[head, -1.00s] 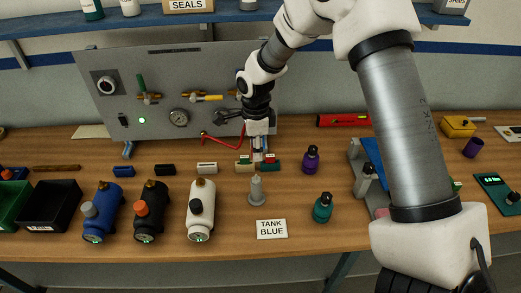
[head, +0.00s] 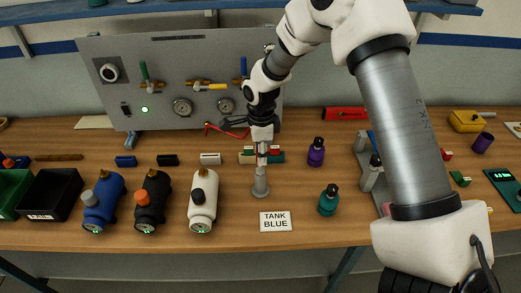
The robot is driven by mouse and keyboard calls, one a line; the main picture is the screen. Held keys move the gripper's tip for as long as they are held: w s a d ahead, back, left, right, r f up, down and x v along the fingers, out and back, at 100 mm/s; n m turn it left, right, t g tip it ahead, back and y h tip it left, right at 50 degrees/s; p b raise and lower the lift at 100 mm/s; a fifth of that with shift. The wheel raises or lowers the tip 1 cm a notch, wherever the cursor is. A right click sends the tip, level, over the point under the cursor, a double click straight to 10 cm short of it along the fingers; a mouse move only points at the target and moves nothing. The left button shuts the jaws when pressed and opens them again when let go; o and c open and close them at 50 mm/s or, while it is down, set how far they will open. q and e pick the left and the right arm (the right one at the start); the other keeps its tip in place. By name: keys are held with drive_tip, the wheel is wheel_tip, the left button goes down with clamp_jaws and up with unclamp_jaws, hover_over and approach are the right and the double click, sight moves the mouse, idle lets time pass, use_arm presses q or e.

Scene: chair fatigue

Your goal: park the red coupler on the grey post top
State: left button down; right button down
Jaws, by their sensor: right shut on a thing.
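The grey post (head: 260,187) stands on the bench behind the TANK BLUE card. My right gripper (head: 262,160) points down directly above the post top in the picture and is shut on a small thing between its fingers. A little red shows there, which fits the red coupler (head: 259,155), but it is too small to make out clearly. I cannot tell whether it touches the post. A red hose (head: 213,127) runs from the panel to behind my right wrist. My left gripper is not in view.
A green and red block (head: 275,156) sits just behind the post. Blue, black and white (head: 202,202) tanks stand to the left. Purple (head: 316,153) and teal (head: 328,201) bottles stand to the right. The TANK BLUE card (head: 275,221) lies in front.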

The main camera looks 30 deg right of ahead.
drive_tip(key=shift+w+a, duration=0.1)
drive_tip(key=shift+w, duration=0.05)
idle(0.3)
drive_tip(key=shift+s+p, duration=0.2)
drive_tip(key=shift+p, duration=0.1)
drive_tip(key=shift+w+p, duration=0.1)
drive_tip(key=shift+p, duration=0.25)
idle(0.7)
drive_tip(key=shift+f+b, duration=0.7)
drive_tip(key=shift+f, duration=0.8)
drive_tip(key=c, duration=0.7)
unclamp_jaws()
